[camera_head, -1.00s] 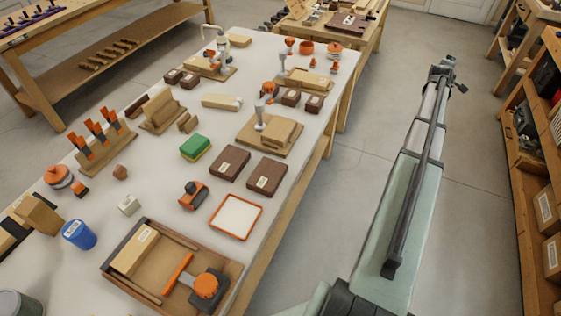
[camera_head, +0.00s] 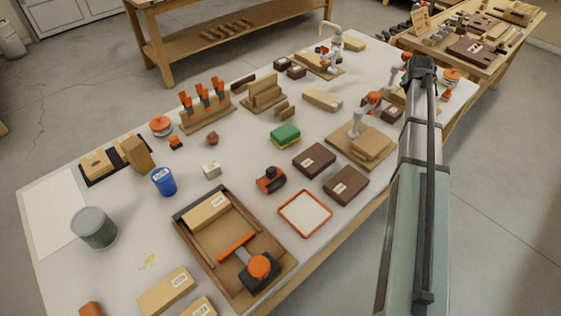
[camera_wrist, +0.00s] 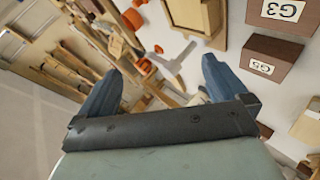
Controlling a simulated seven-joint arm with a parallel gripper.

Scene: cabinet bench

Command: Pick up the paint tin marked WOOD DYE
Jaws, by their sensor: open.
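A grey-green tin (camera_head: 93,228) stands upright at the left front of the bench in the head view. Its label cannot be read from here. A smaller blue can (camera_head: 164,182) stands beyond it, to the right. My gripper (camera_head: 422,64) is at the far right end of the bench, well apart from both. In the wrist view my gripper (camera_wrist: 160,78) shows two blue-grey fingers spread apart with nothing held between them. Neither can shows in the wrist view.
A wooden tray (camera_head: 181,237) with an orange-handled tool stands right of the tin. Boxes (camera_head: 168,290) lie at the front edge. Dark brown boxes (camera_head: 346,184), an orange-rimmed tray (camera_head: 284,207) and clamp stands fill the right side. White bench top around the tin is mostly clear.

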